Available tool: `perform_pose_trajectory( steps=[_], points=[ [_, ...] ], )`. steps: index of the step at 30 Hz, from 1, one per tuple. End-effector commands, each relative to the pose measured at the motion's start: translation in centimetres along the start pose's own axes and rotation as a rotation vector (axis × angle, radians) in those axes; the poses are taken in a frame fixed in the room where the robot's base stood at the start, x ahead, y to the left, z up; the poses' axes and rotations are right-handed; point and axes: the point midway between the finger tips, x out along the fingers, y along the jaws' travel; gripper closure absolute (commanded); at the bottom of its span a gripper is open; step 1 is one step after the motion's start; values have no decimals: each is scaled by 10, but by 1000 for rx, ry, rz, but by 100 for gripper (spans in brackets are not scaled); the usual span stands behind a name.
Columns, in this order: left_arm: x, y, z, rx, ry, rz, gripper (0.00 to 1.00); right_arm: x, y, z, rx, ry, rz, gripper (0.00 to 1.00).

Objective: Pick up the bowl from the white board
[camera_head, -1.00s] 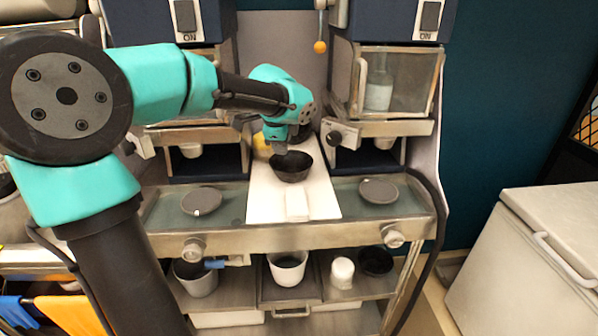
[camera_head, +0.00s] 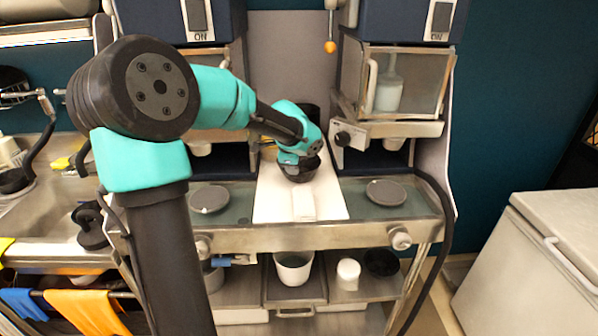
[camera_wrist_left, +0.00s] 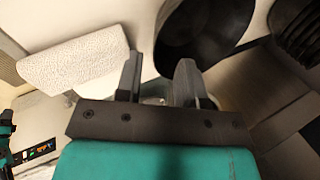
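The black bowl (camera_head: 300,176) stands on the white board (camera_head: 270,208) between the two machines, partly hidden by my left gripper (camera_head: 291,159). In the left wrist view the bowl (camera_wrist_left: 205,30) is a dark round shape just beyond the fingertips. My left gripper (camera_wrist_left: 158,72) is open there, with a gap between its fingers. The right finger overlaps the bowl's near part, and the left finger is just outside its left edge. I cannot tell whether either finger touches the bowl. My right gripper is not in view.
A white folded cloth or block (camera_head: 303,204) lies on the board in front of the bowl. Grey round discs sit left (camera_head: 210,199) and right (camera_head: 386,193) of the board. Machine housings stand close on both sides. A white cup (camera_head: 293,268) is on the shelf below.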

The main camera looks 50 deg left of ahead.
Motion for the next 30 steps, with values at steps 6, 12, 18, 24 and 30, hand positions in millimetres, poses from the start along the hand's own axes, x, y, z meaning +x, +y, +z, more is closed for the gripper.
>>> perform_pose_trajectory(
  steps=[6,12,18,24,30],
  points=[
    [21,0,0,0,0,0,64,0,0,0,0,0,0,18],
    [22,0,0,0,0,-1,64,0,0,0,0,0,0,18],
    [26,0,0,0,0,1,64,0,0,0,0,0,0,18],
    [49,3,2,0,-1,4,64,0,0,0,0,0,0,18],
    [72,3,2,1,0,1,64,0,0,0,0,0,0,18]
  ],
)
